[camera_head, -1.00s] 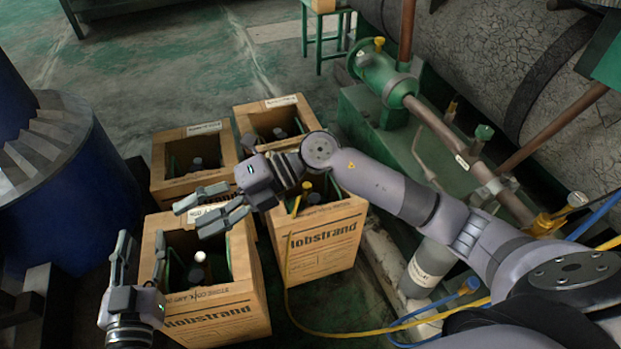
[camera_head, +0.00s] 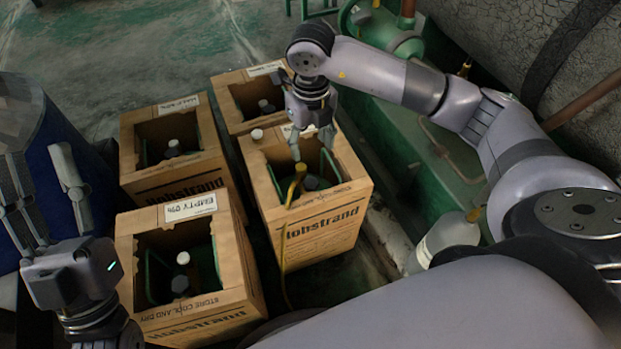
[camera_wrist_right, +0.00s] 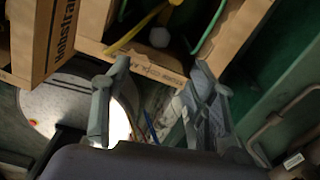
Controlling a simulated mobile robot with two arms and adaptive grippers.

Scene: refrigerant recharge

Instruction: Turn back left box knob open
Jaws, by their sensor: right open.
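The back left box (camera_head: 127,155) is an open brown carton with a partly readable label. A cylinder with a small grey knob (camera_head: 174,146) stands inside; its valve details are too small to tell. My right gripper (camera_head: 312,148) points down over the front right box (camera_head: 320,222), right of the back left box and apart from it. It is open with nothing between its fingers, as the right wrist view (camera_wrist_right: 162,65) also shows. My left gripper (camera_head: 38,160) is at the left edge, fingers up and spread, empty.
The front left box (camera_head: 200,312) reads "EMPTY". The front right box holds a yellow fitting (camera_head: 298,172) with a yellow hose; a white cap (camera_head: 257,134) sits on its rim. The back right box (camera_head: 223,97) stands behind. Green machinery (camera_head: 400,140) is at right, a blue drum (camera_head: 75,175) at left.

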